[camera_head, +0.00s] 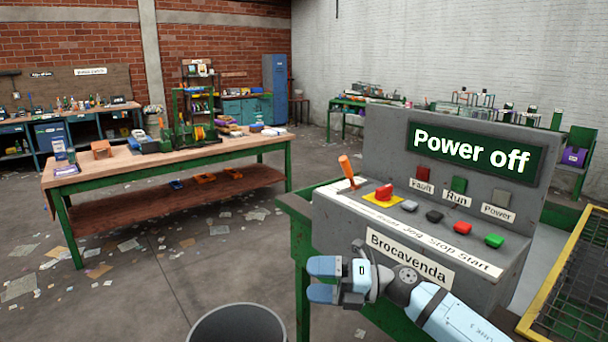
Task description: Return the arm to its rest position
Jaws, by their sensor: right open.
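My right gripper (322,280) is in front of the grey control box (340,222), low and left of its "Brocavenda" label. Its two blue fingers point left, apart, with nothing between them. My right arm (450,315) comes in from the lower right. The box's display (476,152) reads "Power off". An orange lever (347,169) and a red button on a yellow plate (384,192) are on the box's left side. Several smaller buttons run to the right, ending in a green one (494,240). My left gripper is out of view.
The box stands on a green-framed bench (299,240). A grey bin (238,318) is on the floor just below and left of my gripper. A yellow-edged mesh tray (540,300) is at the right. A wooden workbench (240,149) with tools stands farther left, with open, paper-littered floor between.

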